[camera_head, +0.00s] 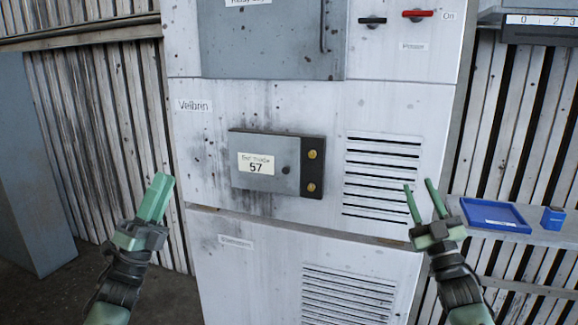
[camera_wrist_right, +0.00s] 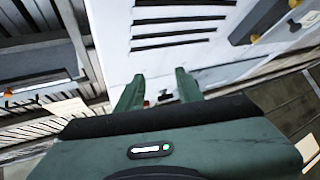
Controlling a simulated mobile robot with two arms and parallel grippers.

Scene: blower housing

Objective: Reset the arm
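My left gripper (camera_head: 160,190) is in the head view at the left, raised in front of the cabinet's left edge. Its green fingers look pressed together with nothing between them. My right gripper (camera_head: 420,198) is in front of the cabinet's upper vent slots, at the right. Its two fingers are apart and nothing is held between them. The right wrist view also shows these fingers (camera_wrist_right: 157,90) spread, with the white cabinet face beyond them.
The white cabinet (camera_head: 270,105) fills the middle, with a grey box (camera_head: 268,175) labelled 57, and a black switch (camera_head: 372,20) and red switch (camera_head: 417,14) above. A shelf at right holds a blue tray (camera_head: 493,215) and small blue box (camera_head: 553,218). A grey panel (camera_head: 30,170) stands left.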

